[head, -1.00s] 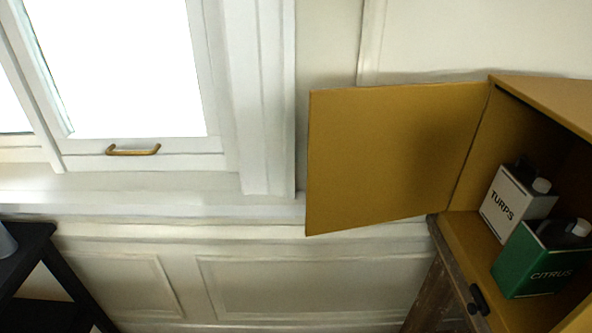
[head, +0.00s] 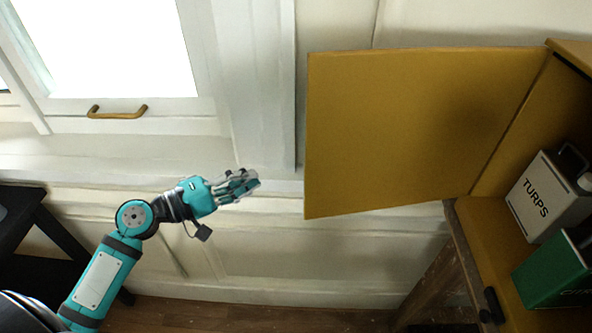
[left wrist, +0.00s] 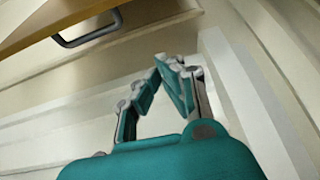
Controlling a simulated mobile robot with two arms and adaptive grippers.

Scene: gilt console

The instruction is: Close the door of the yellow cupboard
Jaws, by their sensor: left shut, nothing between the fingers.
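The yellow cupboard (head: 484,224) stands at the right of the head view. Its door (head: 410,130) is swung wide open to the left, hinged on the cupboard's left side. My left gripper (head: 254,180) is shut and empty, left of the door's free edge and apart from it. The shut fingers also show in the left wrist view (left wrist: 165,75). A yellow-brown edge (left wrist: 50,22) with a dark handle (left wrist: 88,32) shows at that view's upper left; it looks like the door. My right gripper is not in view.
Inside the cupboard are a white TURPS can (head: 545,200) and a green can (head: 555,270). A wooden stand (head: 440,275) is under the cupboard. A window with a brass handle (head: 118,112) is at the left, above a black table (head: 22,215). Panelled wall lies behind.

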